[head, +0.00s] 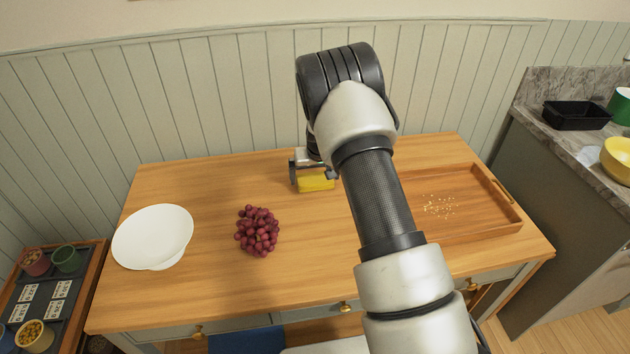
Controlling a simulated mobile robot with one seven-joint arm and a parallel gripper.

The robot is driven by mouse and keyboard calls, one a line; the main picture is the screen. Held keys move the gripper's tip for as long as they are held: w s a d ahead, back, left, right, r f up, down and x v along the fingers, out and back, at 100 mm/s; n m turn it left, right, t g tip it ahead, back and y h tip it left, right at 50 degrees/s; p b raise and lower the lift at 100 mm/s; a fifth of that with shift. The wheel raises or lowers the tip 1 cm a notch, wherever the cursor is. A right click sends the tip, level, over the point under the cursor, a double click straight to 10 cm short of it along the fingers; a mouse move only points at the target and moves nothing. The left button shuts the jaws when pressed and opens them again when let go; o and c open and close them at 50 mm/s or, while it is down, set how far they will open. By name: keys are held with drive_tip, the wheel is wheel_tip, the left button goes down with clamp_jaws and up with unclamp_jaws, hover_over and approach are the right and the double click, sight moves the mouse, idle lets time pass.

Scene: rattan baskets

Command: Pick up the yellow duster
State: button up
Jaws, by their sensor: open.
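The yellow duster (317,184) lies on the wooden table near its back edge, left of my arm. Only its yellow front part shows clearly; my gripper hides the rest. My gripper (313,175) is open and points down right over the duster. One finger shows at the duster's left side and the other near its right side. I cannot tell from this view whether the fingers touch it or how low they reach.
A bunch of red grapes (257,231) and a white bowl (153,237) are on the table's left half. A wooden tray (493,190) with small crumbs is on the right, partly behind my arm. A panelled wall (230,110) stands close behind the table.

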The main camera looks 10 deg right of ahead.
sight(316, 179)
drive_tip(key=shift+f, duration=0.15)
drive_tip(key=c, duration=0.8)
wheel_tip(316, 179, up, 10)
drive_tip(key=shift+r, duration=0.1)
drive_tip(key=o, duration=0.4)
drive_tip(key=c, duration=0.3)
